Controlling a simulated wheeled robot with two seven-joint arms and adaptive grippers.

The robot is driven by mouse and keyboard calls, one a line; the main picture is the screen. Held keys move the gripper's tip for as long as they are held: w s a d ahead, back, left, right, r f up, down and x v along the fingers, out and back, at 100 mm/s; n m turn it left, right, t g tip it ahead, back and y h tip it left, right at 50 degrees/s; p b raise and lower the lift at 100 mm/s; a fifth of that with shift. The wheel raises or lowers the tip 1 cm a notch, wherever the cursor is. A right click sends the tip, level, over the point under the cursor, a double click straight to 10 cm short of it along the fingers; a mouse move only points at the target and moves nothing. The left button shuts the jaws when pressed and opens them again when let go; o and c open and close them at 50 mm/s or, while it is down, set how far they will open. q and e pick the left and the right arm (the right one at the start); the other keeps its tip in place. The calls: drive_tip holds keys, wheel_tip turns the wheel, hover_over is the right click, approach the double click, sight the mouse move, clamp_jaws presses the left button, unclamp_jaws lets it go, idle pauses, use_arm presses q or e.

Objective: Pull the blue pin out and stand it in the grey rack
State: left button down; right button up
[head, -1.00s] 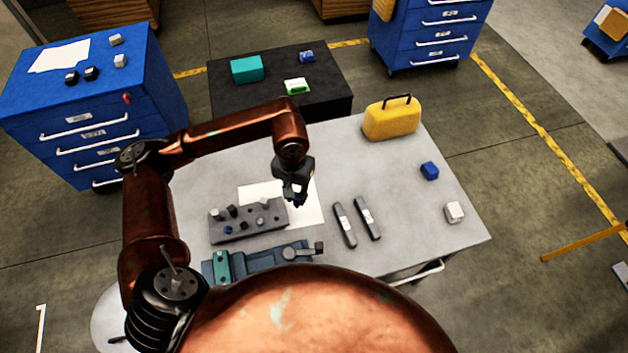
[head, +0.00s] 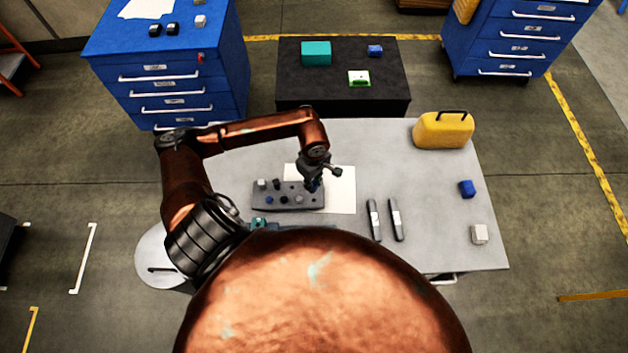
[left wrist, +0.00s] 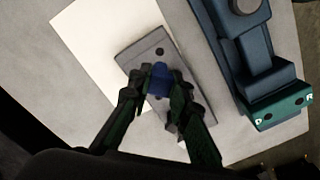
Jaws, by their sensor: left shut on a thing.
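The grey rack (head: 285,205) lies on the table partly over a white sheet, with several small pins in it, one of them blue (head: 268,199). My left gripper (head: 315,185) points down at the rack's right end. In the left wrist view its fingers (left wrist: 160,92) are shut on a blue pin (left wrist: 161,78) over the grey rack (left wrist: 134,60), which has dark holes near the pin. I cannot tell whether the pin's lower end is in a hole. My right gripper is not in view.
A blue jig with a green end block (left wrist: 282,108) stands beside the rack; my body mostly hides it in the head view.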

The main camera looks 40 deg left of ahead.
use_arm(q)
drive_tip(key=shift+d+f+b, duration=0.1)
drive_tip(key=shift+f+b, duration=0.9)
drive_tip(key=shift+f, duration=2.1)
drive_tip(key=shift+b, duration=0.3)
drive_tip(key=shift+f+b, duration=0.15)
drive_tip(key=shift+b, duration=0.2)
drive_tip(key=shift+f+b, duration=1.2)
drive_tip(key=shift+f, duration=0.05)
